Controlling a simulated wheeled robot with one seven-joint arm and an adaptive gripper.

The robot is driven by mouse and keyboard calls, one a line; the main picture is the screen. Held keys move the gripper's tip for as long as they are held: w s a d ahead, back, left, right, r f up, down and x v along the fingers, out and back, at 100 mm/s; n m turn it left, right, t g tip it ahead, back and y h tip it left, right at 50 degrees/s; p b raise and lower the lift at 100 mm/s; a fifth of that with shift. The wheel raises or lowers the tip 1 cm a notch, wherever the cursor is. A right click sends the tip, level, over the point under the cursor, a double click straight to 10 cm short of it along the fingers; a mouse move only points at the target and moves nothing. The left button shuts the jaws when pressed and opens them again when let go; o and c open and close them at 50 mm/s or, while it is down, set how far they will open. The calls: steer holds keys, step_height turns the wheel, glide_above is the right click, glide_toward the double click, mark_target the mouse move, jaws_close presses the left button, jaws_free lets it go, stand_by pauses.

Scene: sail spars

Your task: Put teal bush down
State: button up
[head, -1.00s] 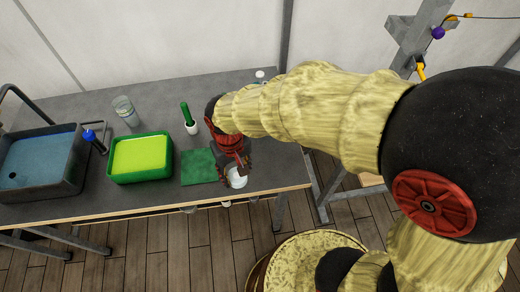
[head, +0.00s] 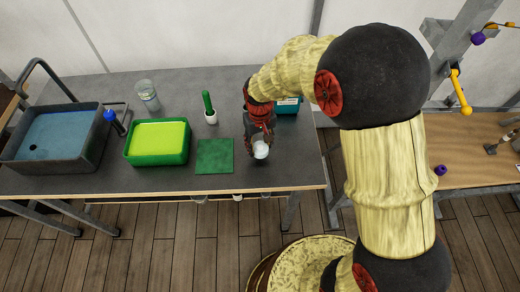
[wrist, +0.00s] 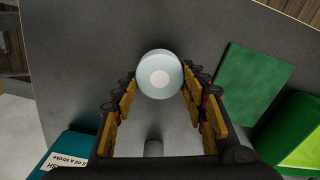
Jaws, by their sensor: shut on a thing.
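My gripper (head: 261,147) is over the right part of the grey table, to the right of the green mat (head: 214,156). Its fingers are shut on a pale, round, whitish-blue piece (wrist: 160,75) with a lighter centre, which I take for the bush; its teal colour is not plain. In the head view the piece (head: 261,150) shows at the fingertips. I cannot tell whether it touches the table. The mat also shows in the wrist view (wrist: 252,84) and its top is bare.
A green tray with a yellow-green inside (head: 158,142) and a dark basin (head: 85,158) stand to the left. A green-handled tool in a white cup (head: 210,110) and a clear beaker (head: 147,95) stand behind.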

mark_target(260, 150)
steer(key=shift+w+d+f, duration=0.1)
steer(key=shift+w+f, duration=0.05)
steer(key=shift+f, duration=0.8)
steer(key=shift+w+f, duration=0.1)
steer(key=shift+f, duration=0.8)
steer(key=shift+b, duration=0.3)
steer(key=shift+f, duration=0.2)
steer(key=o, duration=1.1)
steer(key=shift+c, duration=0.2)
steer(key=shift+o, duration=0.6)
